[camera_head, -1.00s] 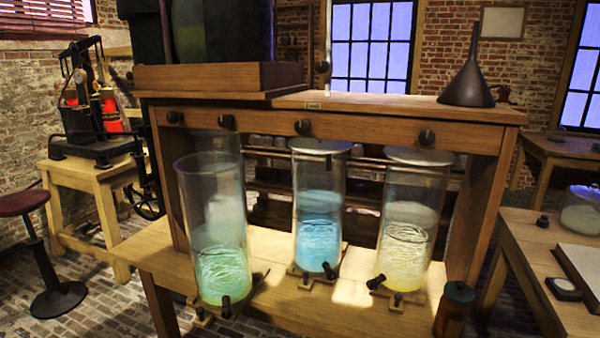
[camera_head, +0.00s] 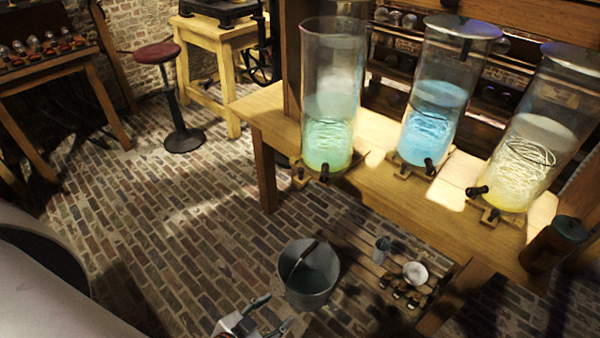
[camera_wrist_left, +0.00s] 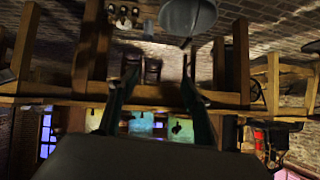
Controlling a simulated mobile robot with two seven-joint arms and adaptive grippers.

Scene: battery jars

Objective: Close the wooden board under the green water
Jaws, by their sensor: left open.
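The glass jar of green water (camera_head: 330,100) stands upright at the left end of the wooden bench, with a black tap low on its front (camera_head: 324,173). A small wooden board (camera_head: 299,181) shows under its base; how far it is open I cannot tell. My left gripper (camera_head: 275,313) is open and empty at the bottom of the head view, below and left of the jar, in front of the bucket and apart from the board. In the upside-down-looking left wrist view, its fingers (camera_wrist_left: 160,92) are spread, with green jar glass (camera_wrist_left: 181,129) beyond. My right gripper is not in view.
Jars of blue water (camera_head: 435,105) and yellow water (camera_head: 535,150) stand to the right on the bench (camera_head: 385,200). A metal bucket (camera_head: 310,285) stands near a low slatted shelf (camera_head: 350,250) with small items. A red stool (camera_head: 160,53) stands left; brick floor between is clear.

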